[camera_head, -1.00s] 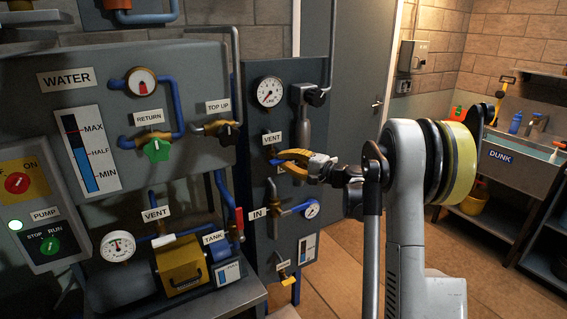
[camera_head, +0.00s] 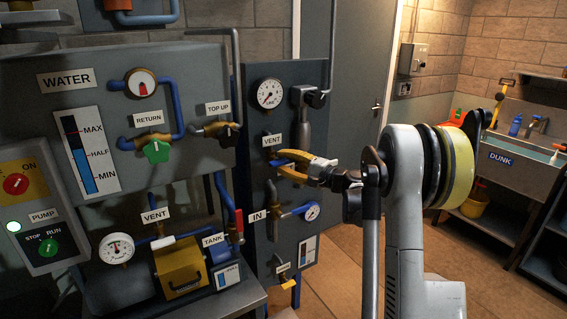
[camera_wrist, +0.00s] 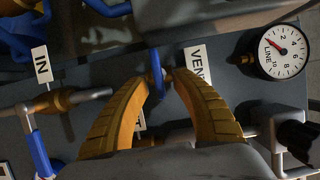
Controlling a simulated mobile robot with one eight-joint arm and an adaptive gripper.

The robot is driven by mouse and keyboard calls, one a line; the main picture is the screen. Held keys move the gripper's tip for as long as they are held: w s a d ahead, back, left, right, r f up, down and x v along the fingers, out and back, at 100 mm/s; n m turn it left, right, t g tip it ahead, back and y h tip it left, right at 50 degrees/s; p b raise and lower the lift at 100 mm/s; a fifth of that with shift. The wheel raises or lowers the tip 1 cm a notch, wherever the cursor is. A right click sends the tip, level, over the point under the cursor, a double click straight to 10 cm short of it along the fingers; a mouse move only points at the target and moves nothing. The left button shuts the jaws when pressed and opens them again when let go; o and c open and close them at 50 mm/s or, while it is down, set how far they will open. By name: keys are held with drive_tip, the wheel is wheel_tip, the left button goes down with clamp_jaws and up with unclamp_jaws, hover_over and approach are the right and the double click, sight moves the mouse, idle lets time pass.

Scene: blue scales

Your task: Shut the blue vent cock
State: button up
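The blue vent cock's lever (camera_head: 275,162) is under the upper VENT label on the grey panel, mostly hidden by my gripper in the head view. In the wrist view the blue lever (camera_wrist: 157,70) stands upright in the picture, left of the VENT label (camera_wrist: 197,65). My gripper (camera_head: 277,163) has its yellow fingers apart at the panel. In the wrist view the fingertips (camera_wrist: 165,78) are a narrow gap apart, with the lever at the left tip. I cannot tell whether they touch it.
A LINE gauge (camera_head: 270,93) sits above the VENT label. A red-handled valve (camera_head: 239,222) and the IN pipe with a small gauge (camera_head: 312,212) are close below. A second VENT label (camera_head: 156,215) is on the lower left. Open floor lies to the right.

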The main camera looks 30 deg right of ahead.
drive_tip(key=v, duration=1.2)
drive_tip(key=s+a+n+g+h, duration=0.1)
drive_tip(key=s+a+n+g, duration=0.25)
drive_tip(key=a, duration=0.75)
drive_tip(key=s+a+n+g, duration=0.2)
drive_tip(key=s+a+g, duration=0.2)
drive_tip(key=a, duration=0.8)
drive_tip(key=s+a+f+n+h, duration=0.1)
drive_tip(key=s+f+n+h, duration=0.1)
drive_tip(key=s, duration=0.4)
drive_tip(key=s+a+f+n+g+h, duration=0.1)
drive_tip(key=s+a+f+n+h, duration=0.1)
drive_tip(key=s, duration=0.5)
drive_tip(key=s+a+f+n+h, duration=0.2)
drive_tip(key=s+n, duration=0.1)
drive_tip(key=s, duration=0.4)
drive_tip(key=shift+f+n+g, duration=0.15)
drive_tip(key=shift+n+g, duration=0.2)
